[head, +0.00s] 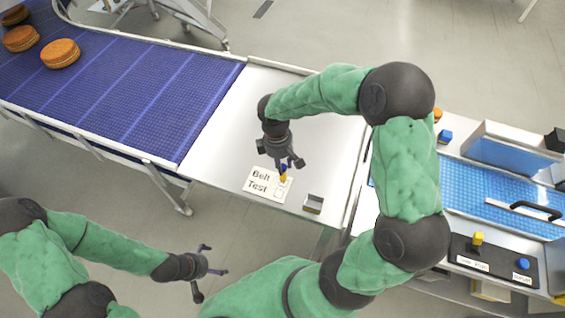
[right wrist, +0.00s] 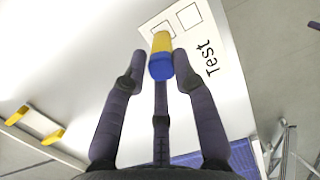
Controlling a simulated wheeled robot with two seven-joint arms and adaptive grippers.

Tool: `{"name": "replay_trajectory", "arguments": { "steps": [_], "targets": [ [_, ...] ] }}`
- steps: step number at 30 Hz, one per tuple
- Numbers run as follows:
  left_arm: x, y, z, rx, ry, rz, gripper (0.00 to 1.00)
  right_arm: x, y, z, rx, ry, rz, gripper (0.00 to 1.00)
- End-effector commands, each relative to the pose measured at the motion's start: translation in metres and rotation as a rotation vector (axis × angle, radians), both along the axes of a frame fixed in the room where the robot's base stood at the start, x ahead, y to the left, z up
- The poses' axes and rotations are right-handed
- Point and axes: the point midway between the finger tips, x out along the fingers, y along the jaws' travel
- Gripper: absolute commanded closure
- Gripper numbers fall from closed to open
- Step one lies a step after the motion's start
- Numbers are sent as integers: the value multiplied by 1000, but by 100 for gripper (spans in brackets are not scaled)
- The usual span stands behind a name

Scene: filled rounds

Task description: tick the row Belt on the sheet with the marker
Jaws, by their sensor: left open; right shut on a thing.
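The white sheet (head: 256,189) lies on the pale metal table and carries the printed rows Belt and Test. In the right wrist view the sheet (right wrist: 222,85) shows two empty-looking boxes and the word Test; Belt is hidden there. My right gripper (head: 289,165) is shut on the marker (head: 284,178), which has a yellow body and a blue end. In the right wrist view the marker (right wrist: 161,58) points at the left box, partly covering it. I cannot tell whether its tip touches the paper. My left gripper (head: 207,262) is open and empty, off the table's front edge.
A small grey open holder (head: 313,205) stands right of the sheet. A blue belt (head: 120,85) with orange-brown rounds (head: 60,53) runs at the left. At the right are a lighter blue belt (head: 465,185) and a dark panel (head: 490,262) with yellow and blue buttons.

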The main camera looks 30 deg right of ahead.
Motion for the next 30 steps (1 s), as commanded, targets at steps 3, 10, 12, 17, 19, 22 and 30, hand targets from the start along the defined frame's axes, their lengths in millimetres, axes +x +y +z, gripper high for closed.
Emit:
{"name": "replay_trajectory", "arguments": {
  "steps": [3,10,12,17,19,22,30],
  "targets": [
    [0,0,0,0,0,0,0,0,0,0,0,0,0,100],
    [0,0,-1,0,0,0,0,0,0,-2,0,0,0,100],
    [0,0,-2,0,0,0,0,0,0,-3,0,0,0,100],
    [0,0,-3,0,0,0,0,0,0,-4,0,0,0,100],
    [0,0,-4,0,0,0,0,0,0,-5,0,0,0,100],
    [0,0,-4,0,0,0,0,0,0,-6,0,0,0,100],
    [0,0,-6,0,0,0,0,0,0,-9,0,0,0,100]
  ]
}}
